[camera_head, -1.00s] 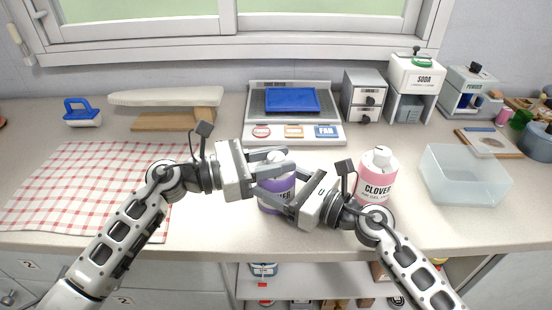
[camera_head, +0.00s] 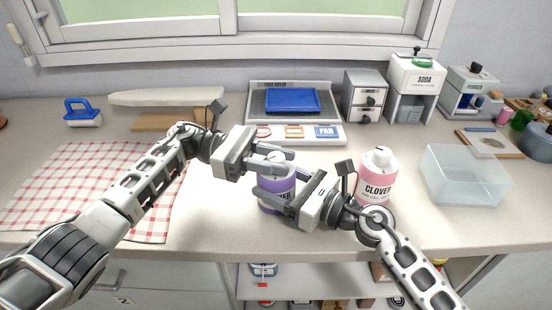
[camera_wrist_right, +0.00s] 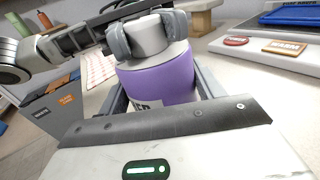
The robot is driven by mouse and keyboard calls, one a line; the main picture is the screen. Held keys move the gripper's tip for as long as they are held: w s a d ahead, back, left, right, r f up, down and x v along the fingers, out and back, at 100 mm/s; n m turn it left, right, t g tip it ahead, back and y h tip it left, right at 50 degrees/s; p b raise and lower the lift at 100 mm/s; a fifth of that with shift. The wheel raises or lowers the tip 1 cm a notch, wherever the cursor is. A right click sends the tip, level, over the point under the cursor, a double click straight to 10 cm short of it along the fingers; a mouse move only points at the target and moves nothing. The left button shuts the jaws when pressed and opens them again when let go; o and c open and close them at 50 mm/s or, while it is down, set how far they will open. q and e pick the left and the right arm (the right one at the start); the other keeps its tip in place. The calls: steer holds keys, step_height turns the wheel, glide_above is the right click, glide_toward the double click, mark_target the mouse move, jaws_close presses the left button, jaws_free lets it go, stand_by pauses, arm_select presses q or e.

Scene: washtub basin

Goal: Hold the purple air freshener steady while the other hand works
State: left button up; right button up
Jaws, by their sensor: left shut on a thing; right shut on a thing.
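The purple air freshener (camera_head: 279,182) stands upright on the counter, front and centre; its label is partly covered. In the right wrist view its purple body (camera_wrist_right: 162,78) is between my right gripper's fingers, below a white cap (camera_wrist_right: 150,36). My right gripper (camera_head: 284,186) is shut around the body from the right. My left gripper (camera_head: 273,160) comes in from the upper left and is shut on the cap, with its two dark finger pads on either side of it in the right wrist view. The grippers hide much of the bottle in the head view.
A pink CLOVER bottle (camera_head: 376,178) stands close to my right wrist. A clear tub (camera_head: 464,176) is further right. A checked cloth (camera_head: 70,190) lies at left. A scale-like device with a blue tray (camera_head: 292,100) stands behind. The counter's front edge is near.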

arm_select(q)
steer(key=shift+f, duration=0.1)
stand_by(0.3)
steer(key=o, duration=1)
steer(key=shift+c, duration=0.2)
steer(key=shift+a, duration=0.1)
steer(key=shift+w+a, duration=0.15)
steer(key=shift+a, duration=0.15)
steer(key=v, duration=1.1)
arm_select(e)
steer(key=o, duration=1.2)
